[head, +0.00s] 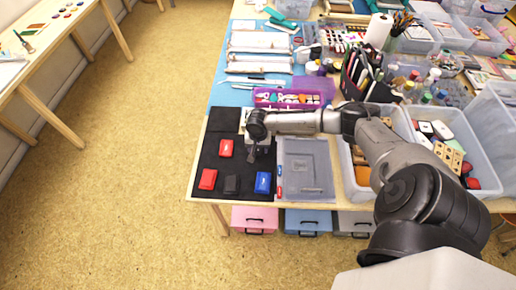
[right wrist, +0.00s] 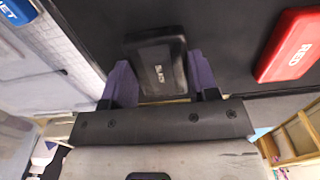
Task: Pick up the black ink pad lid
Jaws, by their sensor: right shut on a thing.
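My right gripper (head: 257,155) points down over the right part of the black mat (head: 206,160) in the head view. In the right wrist view its two purple-grey fingers (right wrist: 158,85) are shut on the sides of a black ink pad lid (right wrist: 156,58) marked BLACK. In the head view the gripper mostly hides this lid. I cannot tell whether the lid is clear of what is under it. Another black, flat, square piece (head: 232,184) lies near the mat's front edge. My left gripper is not in view.
Two red pads (head: 226,148) (head: 207,179) and a blue pad (head: 263,182) lie on the mat around my right gripper. A clear tray (head: 305,190) lies right of the mat. Crowded bins (head: 445,150) stand farther right. Open floor lies left of the table.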

